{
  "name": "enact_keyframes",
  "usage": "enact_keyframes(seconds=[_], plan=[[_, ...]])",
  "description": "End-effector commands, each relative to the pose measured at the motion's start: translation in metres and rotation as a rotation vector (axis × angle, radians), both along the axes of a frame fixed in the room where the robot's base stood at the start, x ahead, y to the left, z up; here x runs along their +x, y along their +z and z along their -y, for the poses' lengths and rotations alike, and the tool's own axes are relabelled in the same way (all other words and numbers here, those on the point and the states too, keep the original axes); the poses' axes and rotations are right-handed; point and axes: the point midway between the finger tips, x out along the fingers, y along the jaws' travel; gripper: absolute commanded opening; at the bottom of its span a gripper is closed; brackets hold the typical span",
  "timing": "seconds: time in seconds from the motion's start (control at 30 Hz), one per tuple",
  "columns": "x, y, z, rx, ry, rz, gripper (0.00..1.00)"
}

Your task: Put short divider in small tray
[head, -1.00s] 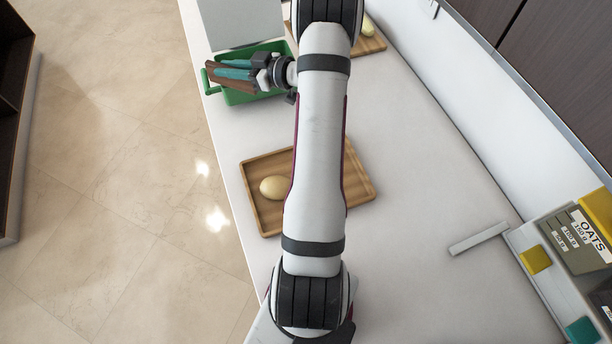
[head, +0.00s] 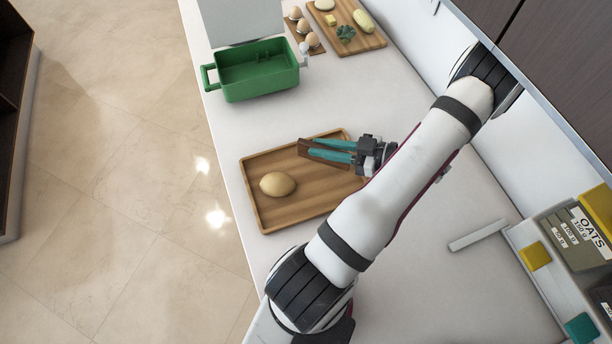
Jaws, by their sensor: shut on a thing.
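My gripper (head: 306,148) has teal fingers that are shut on a thin brown divider (head: 324,159). The divider hangs over the upper right part of a small wooden tray (head: 256,208). I cannot tell whether it touches the tray. The tray lies on the counter and holds a pale yellow, rounded food item (head: 278,184) on its left side. My gripper comes in from the right, and my arm passes in front of the tray's right edge.
A green dish (head: 256,92) with a handle stands empty further back. Eggs (head: 303,26) and a cutting board with food (head: 373,38) lie at the back. A light grey strip (head: 478,237) lies by a bin of boxes (head: 568,235) on the right.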

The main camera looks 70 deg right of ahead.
Motion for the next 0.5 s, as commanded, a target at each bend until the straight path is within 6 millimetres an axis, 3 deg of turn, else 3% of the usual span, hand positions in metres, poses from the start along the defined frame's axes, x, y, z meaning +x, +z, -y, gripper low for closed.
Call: enact_keyframes(seconds=[0.13,0.3,0.5], plan=[[-0.016,-0.008,0.000,0.003,-0.073,-0.003,0.00],[-0.017,-0.030,0.000,0.001,-0.079,-0.004,0.00],[-0.017,-0.031,0.001,-0.001,-0.079,-0.005,0.00]])
